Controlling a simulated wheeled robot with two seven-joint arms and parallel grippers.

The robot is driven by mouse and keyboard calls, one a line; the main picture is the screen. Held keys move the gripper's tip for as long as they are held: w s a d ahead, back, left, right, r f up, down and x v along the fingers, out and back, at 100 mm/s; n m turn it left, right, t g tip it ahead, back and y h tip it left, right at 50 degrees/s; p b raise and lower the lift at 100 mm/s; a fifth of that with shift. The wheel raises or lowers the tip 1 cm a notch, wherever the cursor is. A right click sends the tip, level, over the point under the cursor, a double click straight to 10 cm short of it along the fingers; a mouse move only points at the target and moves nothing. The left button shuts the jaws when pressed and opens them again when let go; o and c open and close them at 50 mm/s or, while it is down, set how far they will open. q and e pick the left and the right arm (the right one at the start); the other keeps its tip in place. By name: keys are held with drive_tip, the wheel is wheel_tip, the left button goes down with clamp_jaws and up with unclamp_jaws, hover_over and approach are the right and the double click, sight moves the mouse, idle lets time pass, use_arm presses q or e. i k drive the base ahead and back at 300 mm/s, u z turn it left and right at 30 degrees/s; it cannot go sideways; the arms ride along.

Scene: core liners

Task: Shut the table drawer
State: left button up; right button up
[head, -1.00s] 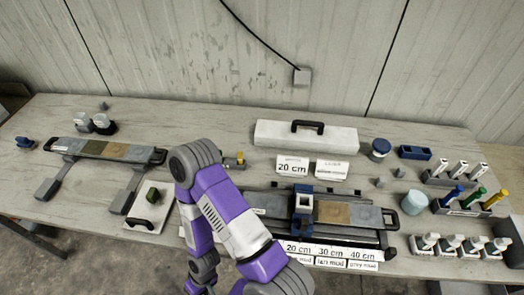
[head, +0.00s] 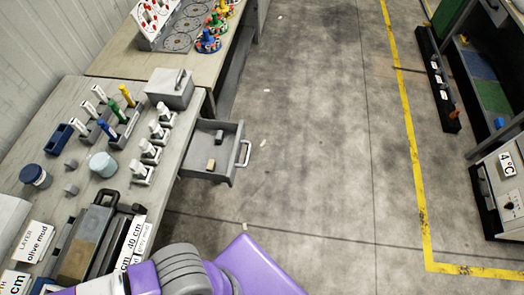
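The table drawer (head: 214,158) is grey and stands pulled out from the right end of the table (head: 172,170) in the head view. Its bar handle (head: 244,154) is on the outer front, facing the open floor. A small tan block and a small dark grey block lie inside it. Part of my own purple and grey arm shows at the bottom of the view, below the drawer and apart from it. Neither gripper shows in the view.
A second table with coloured items adjoins behind. The floor (head: 320,150) right of the drawer is clear up to a yellow line.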

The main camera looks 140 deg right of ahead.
sight(202, 146)
drive_tip(key=z, duration=4.35)
drive_tip(key=k, duration=0.55)
drive_tip(key=z, duration=0.35)
drive_tip(key=i, duration=1)
drive_tip(key=u, duration=0.45)
